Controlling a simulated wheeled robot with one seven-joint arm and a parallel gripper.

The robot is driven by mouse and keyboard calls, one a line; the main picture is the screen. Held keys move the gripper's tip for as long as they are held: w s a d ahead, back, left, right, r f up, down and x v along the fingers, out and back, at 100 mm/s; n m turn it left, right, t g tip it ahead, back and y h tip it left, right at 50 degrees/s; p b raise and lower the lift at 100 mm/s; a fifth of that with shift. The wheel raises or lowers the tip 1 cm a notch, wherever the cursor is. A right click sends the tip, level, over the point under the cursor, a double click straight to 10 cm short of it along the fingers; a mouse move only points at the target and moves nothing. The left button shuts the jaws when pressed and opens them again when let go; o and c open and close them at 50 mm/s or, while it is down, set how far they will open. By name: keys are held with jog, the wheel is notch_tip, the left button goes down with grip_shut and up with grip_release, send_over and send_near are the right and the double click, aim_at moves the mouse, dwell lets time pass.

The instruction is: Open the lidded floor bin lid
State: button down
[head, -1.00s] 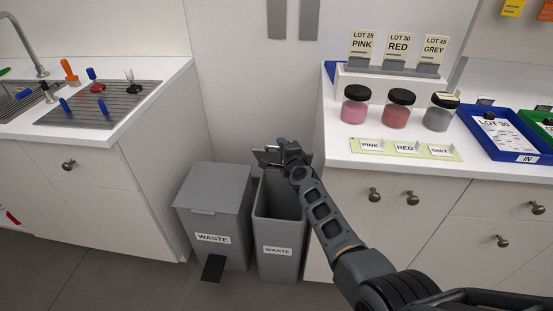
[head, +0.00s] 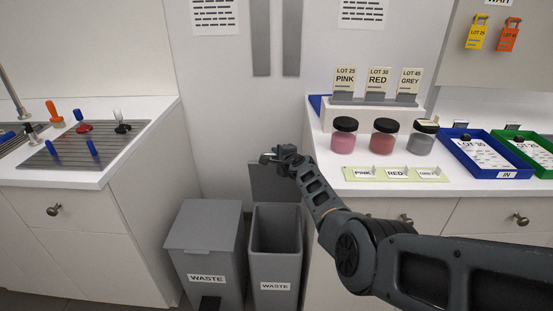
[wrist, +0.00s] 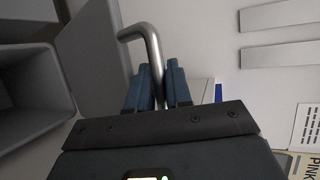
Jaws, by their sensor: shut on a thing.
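Two grey floor bins marked WASTE stand side by side. The right bin (head: 276,258) is open at the top, and its grey lid (head: 270,183) stands raised, roughly upright, at its back edge. The lid (wrist: 88,55) and the open bin (wrist: 30,97) also show in the wrist view. My gripper (head: 284,156) is at the top of the raised lid. In the wrist view, my gripper (wrist: 156,85) has its blue fingers closed around the bent metal lid handle (wrist: 151,50). The left bin (head: 207,247) has its lid down and a black pedal at its foot.
The sink counter (head: 110,165) is at the left. At the right, a counter (head: 330,165) holds pigment jars (head: 383,139), lot cards and a blue tray (head: 480,152). The bins stand in the gap between the counters.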

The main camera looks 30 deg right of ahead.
jog(key=shift+w+r, duration=0.1)
jog(key=shift+r, duration=0.05)
jog(key=c, duration=1.1)
grip_release()
jog(key=p+v, duration=0.5)
jog(key=v, duration=0.2)
jog(key=shift+s, duration=0.4)
jog(key=shift+a, duration=0.1)
